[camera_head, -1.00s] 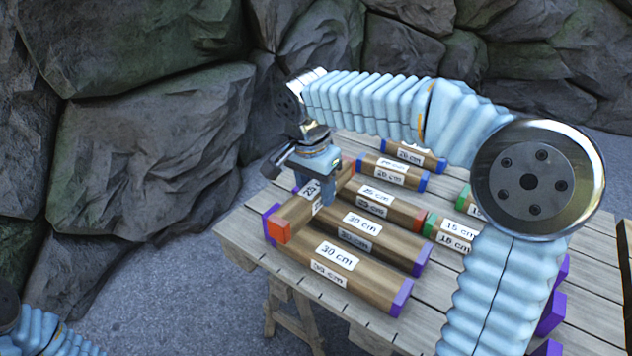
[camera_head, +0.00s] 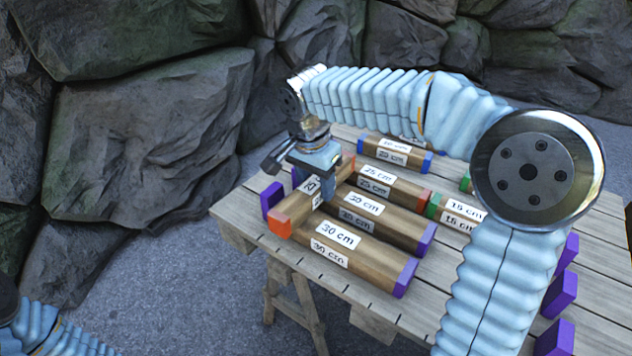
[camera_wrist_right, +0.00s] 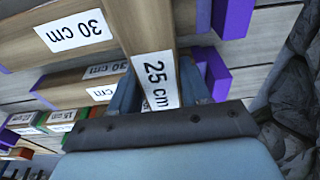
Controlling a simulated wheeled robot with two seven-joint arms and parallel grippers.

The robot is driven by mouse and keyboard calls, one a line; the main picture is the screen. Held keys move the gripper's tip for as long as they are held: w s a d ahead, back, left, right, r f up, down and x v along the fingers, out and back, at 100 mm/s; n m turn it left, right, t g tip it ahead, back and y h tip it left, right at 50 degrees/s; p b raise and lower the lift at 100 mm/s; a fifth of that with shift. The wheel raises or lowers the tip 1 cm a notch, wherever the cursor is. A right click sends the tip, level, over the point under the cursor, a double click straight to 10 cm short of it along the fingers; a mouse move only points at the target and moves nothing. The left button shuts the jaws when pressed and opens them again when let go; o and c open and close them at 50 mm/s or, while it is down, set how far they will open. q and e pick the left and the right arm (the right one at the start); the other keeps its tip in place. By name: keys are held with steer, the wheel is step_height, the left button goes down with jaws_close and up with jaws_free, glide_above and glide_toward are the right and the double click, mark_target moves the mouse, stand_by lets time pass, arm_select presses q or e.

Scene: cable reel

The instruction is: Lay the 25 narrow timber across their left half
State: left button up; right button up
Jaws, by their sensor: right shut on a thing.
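My right gripper (camera_head: 318,178) is shut on a narrow 25 cm timber (camera_head: 303,200) with orange-red ends. In the right wrist view, the 25 cm label (camera_wrist_right: 157,80) lies between its fingers. This timber runs crosswise over the left part of the purple-ended 30 cm timbers, the front one (camera_head: 375,258) and the one behind it (camera_head: 400,226). I cannot tell whether it touches them. Another timber, labelled 25 cm (camera_head: 405,190), lies behind the 30 cm ones. My left gripper is out of view.
Blue-ended 20 cm timbers (camera_head: 410,160) and green-ended 15 cm timbers (camera_head: 465,212) lie farther back and right on the slatted wooden table (camera_head: 240,213). Purple blocks (camera_head: 560,292) show at the right edge. Rock walls stand behind.

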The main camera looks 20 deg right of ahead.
steer(key=shift+f+b, duration=0.3)
steer(key=shift+f, duration=0.05)
steer(key=o, duration=1.3)
steer(key=shift+c, duration=0.2)
step_height(320, 180, up, 14)
steer(key=s+a+p, duration=0.1)
steer(key=p, duration=0.1)
steer(key=shift+a+f, duration=0.2)
steer(key=shift+a, duration=0.2)
